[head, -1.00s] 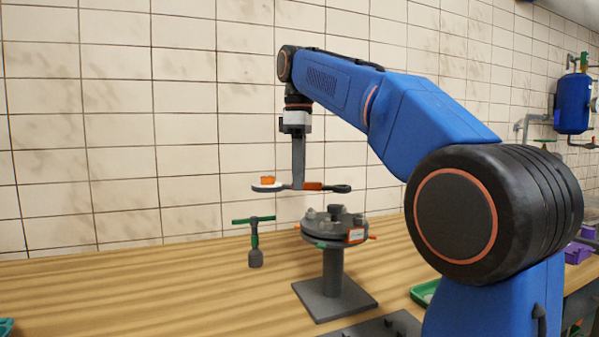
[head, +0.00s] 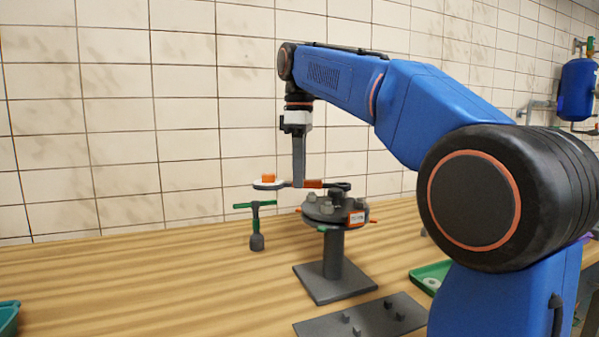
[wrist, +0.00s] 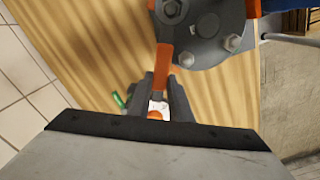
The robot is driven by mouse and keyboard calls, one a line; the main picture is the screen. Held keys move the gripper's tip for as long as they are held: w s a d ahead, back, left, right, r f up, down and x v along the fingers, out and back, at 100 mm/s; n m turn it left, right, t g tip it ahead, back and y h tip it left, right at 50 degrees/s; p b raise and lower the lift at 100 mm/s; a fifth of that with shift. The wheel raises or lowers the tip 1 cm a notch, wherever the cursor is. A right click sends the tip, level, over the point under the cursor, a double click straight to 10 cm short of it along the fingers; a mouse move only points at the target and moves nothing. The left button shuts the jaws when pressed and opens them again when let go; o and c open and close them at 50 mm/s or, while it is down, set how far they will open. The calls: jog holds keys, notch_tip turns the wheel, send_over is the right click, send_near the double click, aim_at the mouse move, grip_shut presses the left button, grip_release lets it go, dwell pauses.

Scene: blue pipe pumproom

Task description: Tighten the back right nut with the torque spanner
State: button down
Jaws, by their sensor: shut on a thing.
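My gripper (head: 299,184) is shut on the torque spanner (head: 313,183), around the shaft beside its orange grip. The spanner lies level, with a white dial and orange knob at its left end. Its dark ring end (head: 341,186) reaches over the far right part of the grey round flange (head: 322,212). In the wrist view the ring (wrist: 172,9) surrounds or covers a nut at the flange's edge; I cannot tell whether it is seated. Other nuts (wrist: 186,59) stand uncovered on the flange. My fingers (wrist: 166,98) are clear of the flange.
The flange sits on a pedestal with a square base (head: 335,283). A green-handled tool (head: 256,225) stands to its left. A dark plate with pegs (head: 360,318) and a green tray (head: 430,275) lie in front and right. A teal bin (head: 8,318) is at the left edge.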

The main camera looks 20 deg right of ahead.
jog(key=shift+f, duration=0.85)
jog(key=w+d+m, duration=0.2)
jog(key=m, duration=0.1)
jog(key=w+d+m, duration=0.1)
jog(key=d+m, duration=0.1)
jog(key=m, duration=0.1)
jog(key=shift+w, duration=0.4)
jog(key=shift+a, duration=0.1)
jog(key=shift+s+a+n, duration=0.35)
jog(key=shift+a+n, duration=0.1)
jog(key=shift+n, duration=0.15)
jog(key=shift+r, duration=0.4)
dwell(0.5)
jog(key=shift+r, duration=1.6)
